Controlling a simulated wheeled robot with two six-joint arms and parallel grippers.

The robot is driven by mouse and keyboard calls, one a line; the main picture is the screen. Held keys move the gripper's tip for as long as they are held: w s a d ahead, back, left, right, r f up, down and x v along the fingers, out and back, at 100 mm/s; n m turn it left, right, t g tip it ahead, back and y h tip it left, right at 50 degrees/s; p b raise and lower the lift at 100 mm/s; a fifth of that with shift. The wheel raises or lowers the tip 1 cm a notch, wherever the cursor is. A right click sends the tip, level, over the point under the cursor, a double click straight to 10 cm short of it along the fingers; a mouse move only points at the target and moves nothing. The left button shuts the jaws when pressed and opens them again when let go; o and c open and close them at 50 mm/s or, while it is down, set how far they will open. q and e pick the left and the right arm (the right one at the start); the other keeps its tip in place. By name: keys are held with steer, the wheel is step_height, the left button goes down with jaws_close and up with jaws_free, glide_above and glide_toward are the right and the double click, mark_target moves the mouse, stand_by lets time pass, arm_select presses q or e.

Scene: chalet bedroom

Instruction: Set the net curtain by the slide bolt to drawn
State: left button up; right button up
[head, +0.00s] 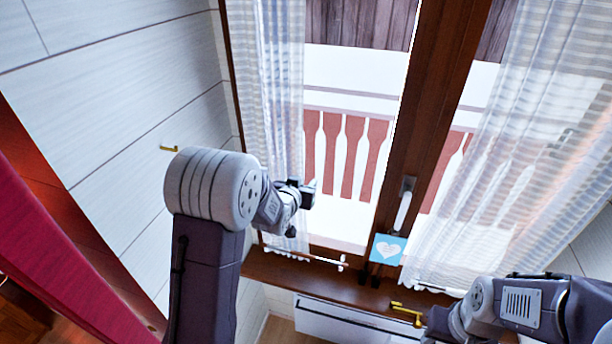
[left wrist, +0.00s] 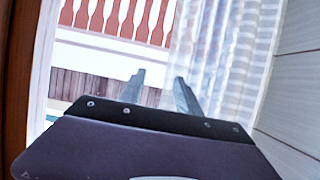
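A sheer striped net curtain (head: 281,85) hangs gathered in a narrow strip at the left side of the window. It also shows in the left wrist view (left wrist: 225,60). A second, wider net curtain (head: 530,150) hangs over the right pane. My left gripper (head: 306,192) is in front of the left pane, beside the inner edge of the left curtain. In the left wrist view its fingers (left wrist: 160,90) are apart, with the right finger overlapping the curtain's edge; I cannot tell whether they touch. My right gripper (head: 434,328) is partly hidden at the lower right. I cannot identify the slide bolt with certainty.
A white window handle (head: 403,205) is on the wooden middle post. A blue heart card (head: 388,249) stands at the sill (head: 275,270). A brass fitting (head: 408,312) is below the sill, near my right gripper. A brass hook (head: 169,148) is on the left wall. A red drape (head: 55,245) hangs left.

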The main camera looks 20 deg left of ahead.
arm_select(q)
steer(key=shift+p+x, duration=0.3)
steer(key=shift+x, duration=1.05)
steer(key=shift+s, duration=0.1)
steer(key=shift+c, duration=0.3)
jaws_close()
